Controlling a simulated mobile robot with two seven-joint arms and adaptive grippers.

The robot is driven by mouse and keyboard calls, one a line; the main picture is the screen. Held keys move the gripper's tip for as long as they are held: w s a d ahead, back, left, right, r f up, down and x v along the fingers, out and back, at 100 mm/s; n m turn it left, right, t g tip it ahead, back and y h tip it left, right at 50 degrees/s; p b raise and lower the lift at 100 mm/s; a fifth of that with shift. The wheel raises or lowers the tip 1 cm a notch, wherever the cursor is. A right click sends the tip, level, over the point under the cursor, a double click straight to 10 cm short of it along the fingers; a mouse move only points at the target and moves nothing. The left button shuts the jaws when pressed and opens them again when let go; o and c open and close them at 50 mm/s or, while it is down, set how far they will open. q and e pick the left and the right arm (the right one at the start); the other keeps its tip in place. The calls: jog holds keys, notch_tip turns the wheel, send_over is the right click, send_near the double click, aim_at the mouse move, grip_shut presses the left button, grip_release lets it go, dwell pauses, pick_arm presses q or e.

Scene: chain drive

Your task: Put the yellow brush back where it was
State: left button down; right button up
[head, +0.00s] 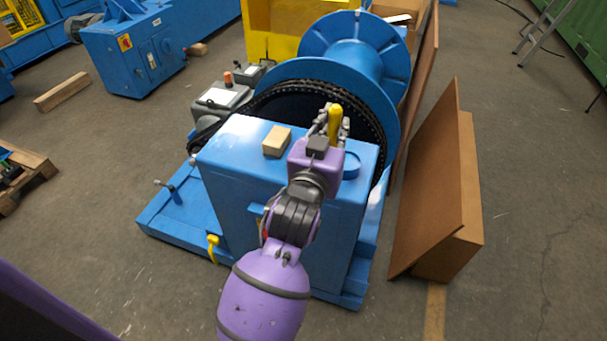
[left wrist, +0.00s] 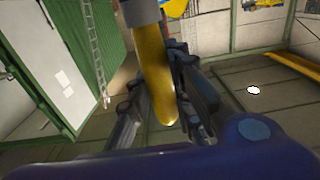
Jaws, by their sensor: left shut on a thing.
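The yellow brush (head: 334,125) is upright between the fingers of my left gripper (head: 332,122), above the far right part of the blue machine housing (head: 238,150). In the left wrist view the yellow handle of the brush (left wrist: 155,75) runs between the two dark fingers (left wrist: 155,110), with a grey part at its upper end. My left gripper is shut on the brush. The bristles cannot be made out. A beige block (head: 276,140) lies on the housing top, left of my gripper. A round blue rim (head: 351,165) shows on the top at the right. My right gripper is not in view.
A dark chain (head: 300,86) and blue drum (head: 352,62) stand just behind the housing. A grey motor (head: 221,97) is at left. Brown boards (head: 432,190) lean at the right. Open floor lies further right.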

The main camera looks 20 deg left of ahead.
pick_arm(q)
jog(key=shift+s+d+r, duration=0.1)
jog(key=shift+s, duration=0.1)
jog(key=w+a+f, duration=0.9)
jog(key=w+f, duration=0.1)
jog(key=f, duration=0.3)
jog(key=shift+a, duration=0.2)
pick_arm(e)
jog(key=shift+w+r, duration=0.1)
pick_arm(q)
jog(key=shift+f, duration=0.15)
jog(key=c, duration=2)
grip_release()
jog(key=shift+f, duration=0.1)
jog(key=o, duration=0.4)
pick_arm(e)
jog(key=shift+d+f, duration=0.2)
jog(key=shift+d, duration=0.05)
